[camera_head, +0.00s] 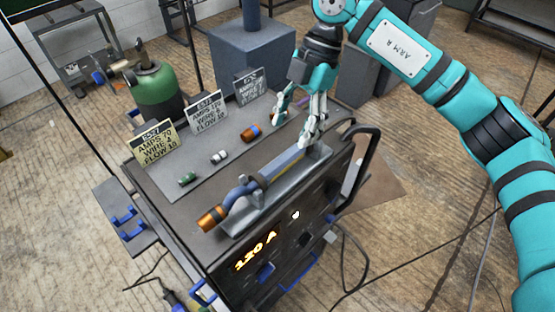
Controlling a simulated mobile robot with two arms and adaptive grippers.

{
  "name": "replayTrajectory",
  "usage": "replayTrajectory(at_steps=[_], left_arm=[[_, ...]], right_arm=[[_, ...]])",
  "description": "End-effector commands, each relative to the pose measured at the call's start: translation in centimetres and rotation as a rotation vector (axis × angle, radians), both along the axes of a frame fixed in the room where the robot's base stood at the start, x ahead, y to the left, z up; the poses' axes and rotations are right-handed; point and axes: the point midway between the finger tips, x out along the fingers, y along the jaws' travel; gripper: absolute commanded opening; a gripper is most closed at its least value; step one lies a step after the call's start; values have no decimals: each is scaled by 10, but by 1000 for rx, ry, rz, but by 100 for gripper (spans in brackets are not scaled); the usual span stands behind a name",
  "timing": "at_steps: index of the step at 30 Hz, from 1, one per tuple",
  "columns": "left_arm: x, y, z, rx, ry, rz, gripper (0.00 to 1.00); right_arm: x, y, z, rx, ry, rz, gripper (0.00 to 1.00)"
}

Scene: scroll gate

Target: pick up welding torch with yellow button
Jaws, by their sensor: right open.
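A torch (247,187) lies along a grey cradle on top of the welding machine (155,185). It has a grey-blue body, a bent neck and an orange-brown nozzle at its front left end. I cannot make out a yellow button on it. My right gripper (294,122) is open and empty, pointing down. One fingertip is close above the far end of the torch and cradle; I cannot tell whether it touches. The other finger is over the dark top behind. My left gripper is out of view.
Small parts lie on the top: a green one (187,178), a white one (218,157) and an orange-and-blue one (250,132). Sign cards, one yellow (154,144), stand along the back edge. A green cylinder (155,90) is behind. A dark handle loop (368,160) rises at the right.

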Motion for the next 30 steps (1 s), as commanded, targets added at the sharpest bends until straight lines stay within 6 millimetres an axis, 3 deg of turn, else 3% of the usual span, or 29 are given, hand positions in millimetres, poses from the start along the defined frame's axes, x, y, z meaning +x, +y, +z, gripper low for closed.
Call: replayTrajectory(at_steps=[6,14,21,30], left_arm=[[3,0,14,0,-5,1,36],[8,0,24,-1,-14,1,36],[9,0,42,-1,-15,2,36],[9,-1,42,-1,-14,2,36]], right_arm=[[-11,11,-33,1,3,2,60],[-16,17,-49,2,2,2,60],[-26,30,-80,3,2,2,60],[-27,32,-90,3,-1,2,60]])
